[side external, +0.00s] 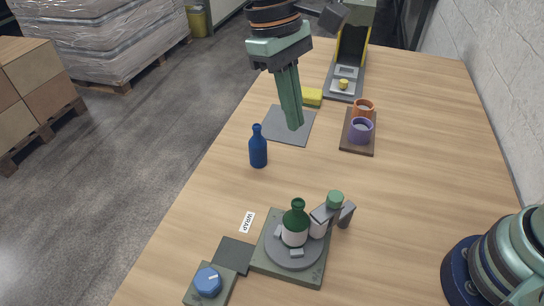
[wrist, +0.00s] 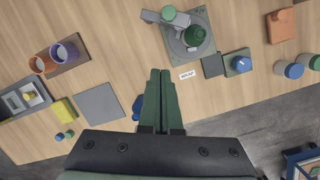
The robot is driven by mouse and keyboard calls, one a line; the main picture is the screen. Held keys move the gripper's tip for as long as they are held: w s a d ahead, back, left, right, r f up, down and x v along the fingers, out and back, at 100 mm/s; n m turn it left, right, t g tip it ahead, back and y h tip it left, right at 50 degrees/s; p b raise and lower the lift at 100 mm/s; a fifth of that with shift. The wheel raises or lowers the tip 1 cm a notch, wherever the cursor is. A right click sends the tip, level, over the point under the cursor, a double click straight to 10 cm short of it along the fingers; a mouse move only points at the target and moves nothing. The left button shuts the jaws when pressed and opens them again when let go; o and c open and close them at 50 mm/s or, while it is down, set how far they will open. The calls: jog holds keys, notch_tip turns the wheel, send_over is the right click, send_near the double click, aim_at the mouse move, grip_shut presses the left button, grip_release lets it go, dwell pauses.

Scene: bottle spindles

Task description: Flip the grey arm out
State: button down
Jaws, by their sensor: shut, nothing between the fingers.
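The grey arm (side external: 325,212) extends from a dark post at the right side of the green-grey spindle base (side external: 275,270). A green cap tops it, and a white roll shows beneath it, close to the bottle. The dark green bottle (side external: 297,215), with a white label, stands upright on the round grey turntable between small grey blocks. The grey arm (wrist: 152,16) and green bottle (wrist: 194,35) also show at the top of the wrist view. My gripper (side external: 294,126) is shut and empty, pointing down well above the table, behind and apart from the spindle. Its fingers (wrist: 160,74) are together in the wrist view.
A blue bottle (side external: 258,148) stands on the table below and left of my gripper. A blue knob (side external: 207,282) sits left of the base, near the WRAP label (side external: 247,223). Purple (side external: 361,131) and orange mugs stand on a brown board. Table between bottle and spindle is clear.

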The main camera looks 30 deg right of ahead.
aim_at(337, 208)
dwell(0.3)
jog(key=s+d+f, duration=0.2)
jog(key=s+f, duration=0.4)
jog(key=f, duration=0.3)
jog(key=shift+f, duration=0.4)
